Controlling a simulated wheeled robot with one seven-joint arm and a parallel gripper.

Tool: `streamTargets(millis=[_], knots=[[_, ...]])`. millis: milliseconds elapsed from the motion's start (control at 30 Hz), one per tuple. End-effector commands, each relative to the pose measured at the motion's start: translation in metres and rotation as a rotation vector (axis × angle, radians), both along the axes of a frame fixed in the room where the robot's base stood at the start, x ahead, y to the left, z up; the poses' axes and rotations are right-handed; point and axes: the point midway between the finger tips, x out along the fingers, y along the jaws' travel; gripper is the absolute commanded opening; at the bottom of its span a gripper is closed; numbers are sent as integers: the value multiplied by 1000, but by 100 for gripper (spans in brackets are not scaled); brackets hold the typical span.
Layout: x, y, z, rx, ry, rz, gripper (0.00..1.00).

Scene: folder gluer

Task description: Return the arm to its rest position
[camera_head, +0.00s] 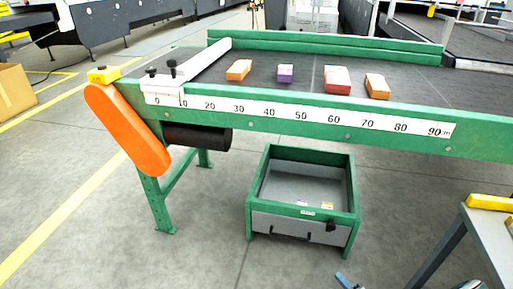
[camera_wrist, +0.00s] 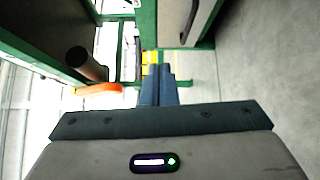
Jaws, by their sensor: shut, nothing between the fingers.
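My gripper (camera_wrist: 158,70) shows in the wrist view as two blue-grey fingers side by side, shut with nothing between them. They point away from the wrist housing, toward the green framework under the conveyor. In the head view only a small blue piece, seemingly a fingertip of my gripper (camera_head: 343,280), shows at the bottom edge, in front of the green bin. The rest of my arm is mostly out of that view, so its full pose cannot be told.
A green-framed conveyor (camera_head: 300,115) with a ruler carries several small boxes. An orange guard (camera_head: 128,130) is at its left end. An open green bin (camera_head: 303,210) stands below. A table (camera_head: 490,235) with yellow items is at right. Floor is clear at lower left.

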Motion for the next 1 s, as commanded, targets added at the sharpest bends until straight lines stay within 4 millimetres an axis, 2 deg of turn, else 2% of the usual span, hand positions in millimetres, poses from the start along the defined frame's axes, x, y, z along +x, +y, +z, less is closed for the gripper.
streamTargets(millis=[267,467,733,1000], knots=[[9,8,46,-131,-51,138,0],[16,17,99,-279,-120,291,0],[21,46,209,-595,-298,633,0],[12,79,315,-897,-522,977,0]])
